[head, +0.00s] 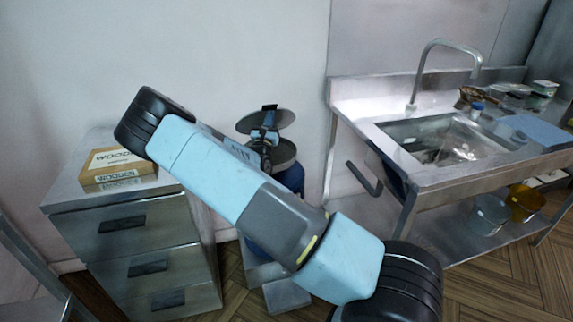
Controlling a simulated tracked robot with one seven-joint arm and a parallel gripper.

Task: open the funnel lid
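The funnel (284,154) is a grey round piece on top of a blue drum (258,249), which stands between the drawer unit and the sink bench. Its round grey lid (282,118) shows above the funnel, raised and apart from the funnel rim on the visible side. My gripper (267,128) is small and dark here, at the lid and funnel. My own blue arm crosses in front and hides much of the drum and part of the funnel. Whether the fingers touch or hold the lid cannot be made out.
A metal drawer unit (140,231) with a wooden-coloured box (119,177) on top stands left. A steel sink bench (404,190) stands right, with a tap (416,82) and buckets on its lower shelf. A plain wall is close behind the drum. Wooden floor shows at lower right.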

